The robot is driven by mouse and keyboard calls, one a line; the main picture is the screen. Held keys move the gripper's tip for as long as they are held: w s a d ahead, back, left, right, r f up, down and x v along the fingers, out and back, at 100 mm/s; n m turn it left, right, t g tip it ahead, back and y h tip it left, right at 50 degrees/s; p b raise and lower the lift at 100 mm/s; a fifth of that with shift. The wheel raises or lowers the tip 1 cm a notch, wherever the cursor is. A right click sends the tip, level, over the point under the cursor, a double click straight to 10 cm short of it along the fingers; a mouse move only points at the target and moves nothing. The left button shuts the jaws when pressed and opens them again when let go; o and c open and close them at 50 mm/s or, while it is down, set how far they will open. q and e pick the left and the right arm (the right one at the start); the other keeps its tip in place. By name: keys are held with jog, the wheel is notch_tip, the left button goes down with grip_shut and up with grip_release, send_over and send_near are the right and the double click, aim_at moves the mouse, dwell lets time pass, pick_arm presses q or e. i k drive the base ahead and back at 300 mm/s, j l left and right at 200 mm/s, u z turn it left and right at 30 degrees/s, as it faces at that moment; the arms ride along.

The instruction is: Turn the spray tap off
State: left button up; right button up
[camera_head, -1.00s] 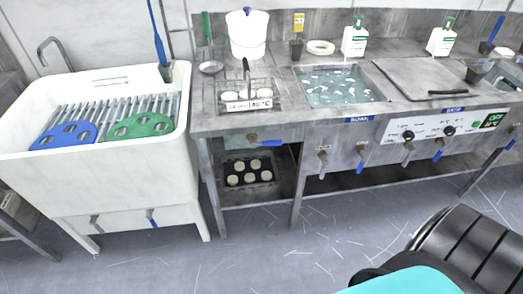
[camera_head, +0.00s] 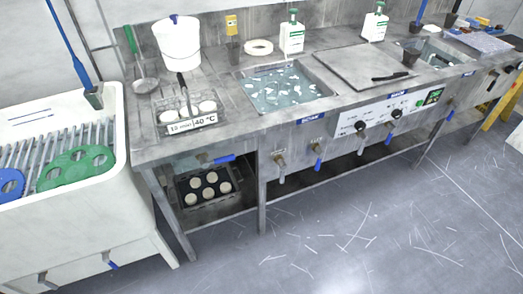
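Several lever taps line the front of the steel bench. One with a blue lever (camera_head: 225,158) sits under the bench's left end, its lever pointing sideways to the right. A grey-handled tap (camera_head: 280,163) and a blue-handled tap (camera_head: 317,153) hang below the water basin, handles pointing down. More levers hang under the control panel (camera_head: 393,112), and another tap (camera_head: 491,82) is at the far right. The white sink has a grey tap (camera_head: 45,280) and a blue-handled tap (camera_head: 112,262) below it. I cannot tell which is the spray tap. Neither gripper is in view.
The white sink (camera_head: 120,235) holds a rack with blue and green discs.

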aim_at(220, 160)
jog(key=i+j+z, duration=0.5)
jog(key=j, duration=0.2)
jog(key=j+z, duration=0.25)
jog(key=j, duration=0.1)
